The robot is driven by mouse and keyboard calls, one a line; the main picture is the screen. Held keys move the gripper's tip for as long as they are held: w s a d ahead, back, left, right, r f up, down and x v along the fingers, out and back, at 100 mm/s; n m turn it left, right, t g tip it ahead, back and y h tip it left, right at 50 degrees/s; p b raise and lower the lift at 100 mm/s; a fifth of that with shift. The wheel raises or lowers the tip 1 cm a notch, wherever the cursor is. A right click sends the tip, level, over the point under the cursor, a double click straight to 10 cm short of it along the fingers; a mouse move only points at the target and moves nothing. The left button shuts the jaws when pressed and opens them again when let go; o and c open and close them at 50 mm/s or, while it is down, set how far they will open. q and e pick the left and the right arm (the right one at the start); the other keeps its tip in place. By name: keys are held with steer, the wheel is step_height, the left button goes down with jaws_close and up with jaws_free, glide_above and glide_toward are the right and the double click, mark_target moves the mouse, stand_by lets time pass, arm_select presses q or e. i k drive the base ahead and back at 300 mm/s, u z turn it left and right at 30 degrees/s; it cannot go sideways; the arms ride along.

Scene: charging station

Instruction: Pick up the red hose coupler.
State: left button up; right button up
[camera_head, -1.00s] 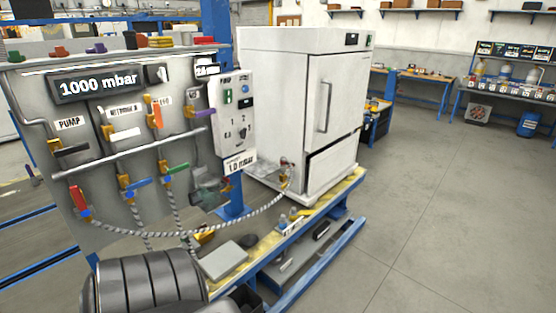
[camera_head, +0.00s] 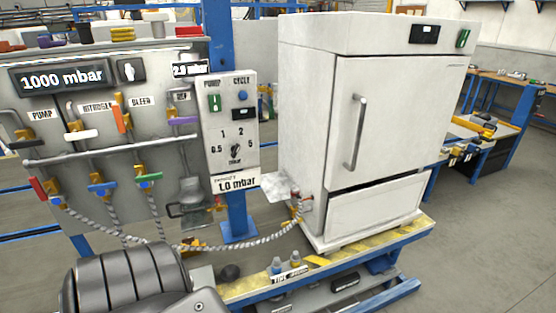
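Several small red parts are in view, and I cannot tell which is the hose coupler. A red part (camera_head: 307,197) sits at the low left side of the white cabinet (camera_head: 385,130), by the end of a braided hose (camera_head: 225,245). A red handle (camera_head: 38,189) is at the lower left of the grey valve panel (camera_head: 75,150). A red item (camera_head: 189,31) lies on the panel's top ledge at the right. A black ribbed part of my own arm fills the bottom left. Neither gripper shows.
A blue post with a control box (camera_head: 229,130) stands between panel and cabinet. The bench (camera_head: 375,248) has a yellow-edged top, with small bottles (camera_head: 277,265) near its front edge. Another bench (camera_head: 484,140) is at the right. The floor at the right (camera_head: 490,250) is open.

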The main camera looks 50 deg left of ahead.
mark_target(294, 191)
steer(key=u, duration=0.85)
steer(key=i, duration=1)
steer(key=u, duration=1.35)
steer(key=i, duration=0.35)
steer(key=u, duration=0.3)
